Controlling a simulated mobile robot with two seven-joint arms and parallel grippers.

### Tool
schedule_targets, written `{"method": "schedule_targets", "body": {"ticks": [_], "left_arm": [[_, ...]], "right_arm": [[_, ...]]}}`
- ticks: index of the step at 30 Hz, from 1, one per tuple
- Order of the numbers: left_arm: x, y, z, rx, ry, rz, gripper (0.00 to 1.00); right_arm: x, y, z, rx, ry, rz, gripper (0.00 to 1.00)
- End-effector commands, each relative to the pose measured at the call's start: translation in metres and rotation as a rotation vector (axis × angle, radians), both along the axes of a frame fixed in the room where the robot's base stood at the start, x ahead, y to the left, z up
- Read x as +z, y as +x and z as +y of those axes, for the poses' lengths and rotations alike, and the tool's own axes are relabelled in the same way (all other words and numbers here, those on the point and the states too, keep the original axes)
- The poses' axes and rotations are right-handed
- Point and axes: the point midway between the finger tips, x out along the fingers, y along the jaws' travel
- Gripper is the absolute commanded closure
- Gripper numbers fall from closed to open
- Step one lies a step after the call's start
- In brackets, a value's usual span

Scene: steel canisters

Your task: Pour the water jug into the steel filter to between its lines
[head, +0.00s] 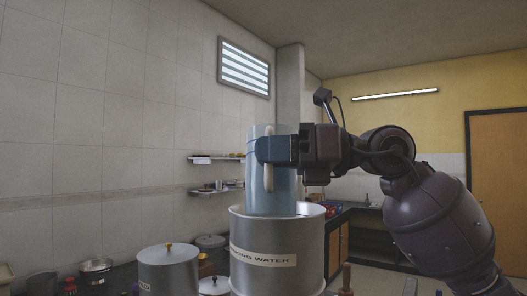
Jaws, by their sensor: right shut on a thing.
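The water jug (285,190) is a tall, pale blue, see-through vessel in the middle of the head view. It looks upright, with a light handle facing me. My right gripper (268,151) reaches in from the right and is shut on the jug's handle. The steel filter (276,277) is a large steel cylinder with a label ending in "WATER". The jug's base shows just at the filter's top rim; I cannot tell whether it touches. The filter's inside, its lines and the water level are hidden. My left gripper is not in view.
A smaller steel canister (168,272) with a brass-coloured knob stands left of the filter. A steel pot (96,272) and other lidded pots (210,242) stand around it. Wall shelves (216,191) and a dark counter (375,235) lie farther back.

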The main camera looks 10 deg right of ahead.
Motion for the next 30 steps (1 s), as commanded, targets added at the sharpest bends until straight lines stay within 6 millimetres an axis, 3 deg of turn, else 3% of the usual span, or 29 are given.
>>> {"method": "schedule_targets", "body": {"ticks": [20,30], "left_arm": [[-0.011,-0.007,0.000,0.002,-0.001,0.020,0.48],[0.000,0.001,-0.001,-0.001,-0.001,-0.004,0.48]], "right_arm": [[-0.030,-0.002,0.000,0.001,0.039,0.126,1.00],[-0.028,0.001,-0.001,0.000,0.112,0.391,1.00]]}}
